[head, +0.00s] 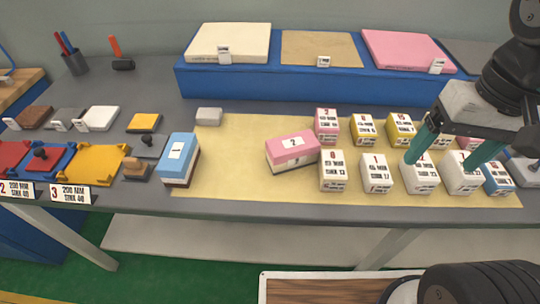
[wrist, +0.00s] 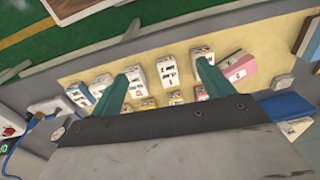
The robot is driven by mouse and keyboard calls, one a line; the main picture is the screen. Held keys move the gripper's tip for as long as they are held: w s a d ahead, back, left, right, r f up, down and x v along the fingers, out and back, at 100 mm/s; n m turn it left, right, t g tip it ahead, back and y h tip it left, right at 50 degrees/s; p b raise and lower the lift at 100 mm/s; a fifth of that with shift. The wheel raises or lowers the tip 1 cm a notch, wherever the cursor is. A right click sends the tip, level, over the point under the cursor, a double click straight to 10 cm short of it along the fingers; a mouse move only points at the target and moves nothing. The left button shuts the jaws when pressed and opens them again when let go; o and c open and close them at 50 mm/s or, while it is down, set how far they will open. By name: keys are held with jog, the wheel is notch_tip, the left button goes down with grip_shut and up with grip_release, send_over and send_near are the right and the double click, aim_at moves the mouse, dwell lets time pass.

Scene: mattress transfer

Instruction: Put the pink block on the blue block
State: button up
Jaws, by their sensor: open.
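The larger pink block (head: 291,146) has a white underside and a label reading 2. It lies at an angle on the yellow mat, left of the small labelled cubes; it also shows in the wrist view (wrist: 238,70). The larger blue block (head: 178,154), with a white and brown lower part and a label, stands at the mat's left edge; blue also shows at right in the wrist view (wrist: 290,105). My gripper (head: 440,162) is open, with teal fingers spread over the white cubes at the right, apart from both blocks. Nothing is seen held.
Several small labelled cubes (head: 376,173) stand in two rows on the yellow mat (head: 240,180). A small grey block (head: 209,116) is at its back left. A blue riser (head: 290,84) with mattress-like slabs is behind. Mat between blue and pink blocks is clear.

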jog(key=w+a+f+m+g+y, duration=0.6)
jog(key=w+a, duration=0.3)
jog(key=w, duration=0.3)
jog(key=m+y, duration=0.6)
jog(key=m, duration=0.1)
send_near(299, 141)
jog(key=shift+s+a+f+t, duration=0.25)
jog(key=shift+s+a, duration=0.2)
jog(key=shift+a, duration=0.15)
jog(key=shift+s+a+f+t, duration=0.15)
jog(key=shift+s+a+f, duration=0.15)
jog(key=shift+s+a, duration=0.25)
jog(key=shift+w+a+f, duration=0.15)
jog(key=shift+a+f, duration=0.05)
jog(key=shift+a, duration=0.05)
jog(key=x, duration=0.7)
jog(key=shift+a, duration=0.35)
jog(key=c, duration=1.1)
jog(key=shift+r, duration=0.1)
